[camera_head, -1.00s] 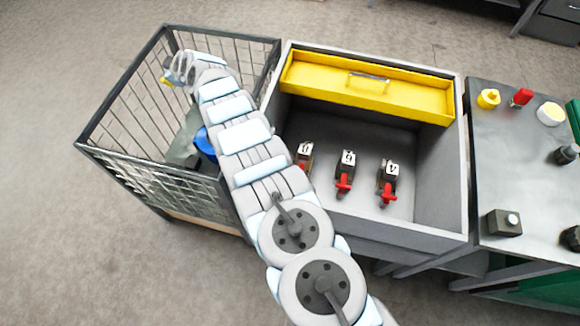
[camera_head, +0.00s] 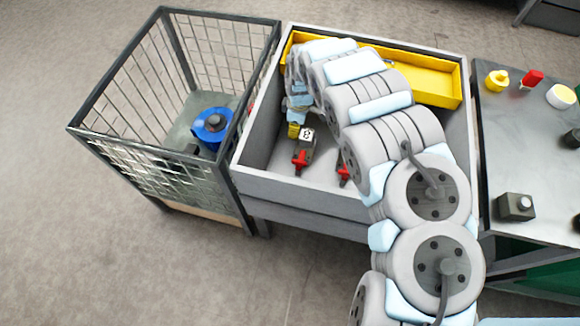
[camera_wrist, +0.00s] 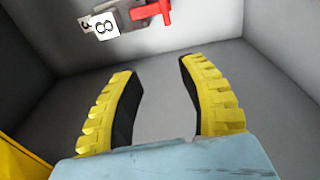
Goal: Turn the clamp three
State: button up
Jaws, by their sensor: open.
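Clamps with red handles stand in the grey box. The left clamp (camera_head: 306,150), with a white number tag, shows in the head view beside my gripper (camera_head: 293,130). Another clamp (camera_head: 343,175) is mostly hidden behind my arm; only part of its red handle shows. In the wrist view one clamp (camera_wrist: 150,14) is at the top, its tag reading like an 8, its red handle pointing right. My gripper (camera_wrist: 158,70) is open and empty, its yellow fingers apart and not touching that clamp. Which clamp is number three I cannot tell.
The grey box (camera_head: 300,190) has raised walls around the clamps, with a yellow tray (camera_head: 435,90) along its back. A wire basket (camera_head: 105,150) holding a blue round object (camera_head: 211,128) stands left. A table (camera_head: 500,150) with several small items stands right.

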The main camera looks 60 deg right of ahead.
aim_at(299, 161)
jog(key=shift+g, duration=0.3)
jog(key=f+b, duration=0.2)
jog(key=f, duration=0.4)
jog(key=s+f+b, duration=0.1)
jog(key=f+b, duration=0.2)
jog(key=f, duration=0.4)
jog(key=s+a+f+b, duration=0.1)
jog(key=f+b, duration=0.1)
jog(key=f, duration=0.4)
jog(key=shift+s+f+b, duration=0.15)
jog(key=shift+s+b, duration=0.05)
jog(key=shift+b, duration=0.2)
grip_shut()
